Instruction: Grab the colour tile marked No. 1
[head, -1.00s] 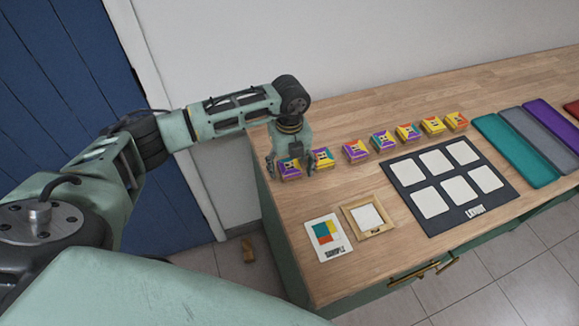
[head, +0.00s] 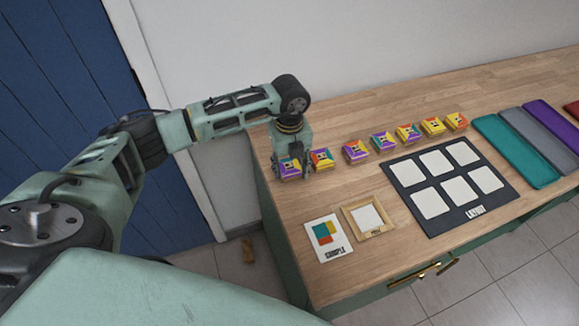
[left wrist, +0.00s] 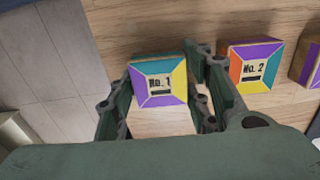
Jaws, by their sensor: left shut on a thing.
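The colour tile marked No. 1 (left wrist: 158,82) has purple, teal and yellow sides around a cream label. In the left wrist view it sits between the two fingers of my left gripper (left wrist: 160,100), which is shut on it. In the head view the No. 1 tile (head: 290,170) is at the left end of the tile row on the wooden counter, with my left gripper (head: 291,166) over it from above. Whether the tile touches the counter is hard to tell. My right gripper does not show.
The No. 2 tile (left wrist: 256,64) stands close to the right finger; it also shows in the head view (head: 322,159). Several more tiles run to the right. A dark layout board (head: 450,222), a sample card (head: 328,239) and a small wooden tray (head: 384,229) lie in front.

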